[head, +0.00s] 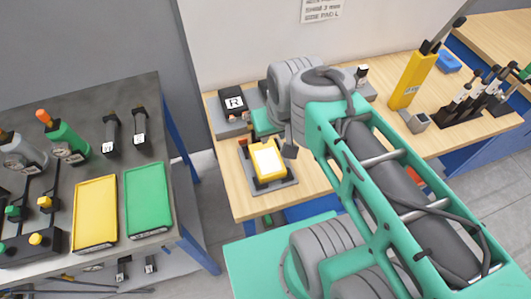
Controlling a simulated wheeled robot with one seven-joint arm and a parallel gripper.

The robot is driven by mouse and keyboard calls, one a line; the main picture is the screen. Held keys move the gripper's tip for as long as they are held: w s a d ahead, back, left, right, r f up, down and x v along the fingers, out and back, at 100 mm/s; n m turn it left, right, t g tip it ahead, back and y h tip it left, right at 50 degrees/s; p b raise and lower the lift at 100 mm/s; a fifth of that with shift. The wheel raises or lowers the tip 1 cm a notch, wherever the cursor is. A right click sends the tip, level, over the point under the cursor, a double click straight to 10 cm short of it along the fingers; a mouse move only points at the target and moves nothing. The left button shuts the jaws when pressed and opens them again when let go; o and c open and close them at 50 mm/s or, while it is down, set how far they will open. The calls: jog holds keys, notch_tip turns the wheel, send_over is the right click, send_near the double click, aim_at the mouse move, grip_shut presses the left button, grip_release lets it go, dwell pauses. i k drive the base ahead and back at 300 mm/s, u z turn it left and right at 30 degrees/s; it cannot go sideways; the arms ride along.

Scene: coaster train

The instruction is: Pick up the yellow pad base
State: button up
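A yellow block with a white top face (268,160), which looks like the yellow pad base, sits on a grey plate (285,184) at the front left of the wooden table. My arm reaches over the table from the right, its grey wrist above and right of the block. A small dark part (290,146), possibly a piece of my gripper, hangs just right of the block, apart from it in the picture. The rest of my gripper is hidden behind the wrist, so its opening and any hold do not show.
A black block marked R (234,101) and a green piece (265,122) lie behind the block. A tall yellow holder (412,80) and black racks (480,100) stand at right. The dark left table holds yellow (96,212) and green (147,200) trays.

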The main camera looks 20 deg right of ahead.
aim_at(267, 162)
jog(key=k, duration=0.5)
jog(key=u, duration=2.9)
jog(key=k, duration=1.05)
jog(key=z, duration=0.15)
jog(key=i, duration=0.5)
jog(key=z, duration=0.05)
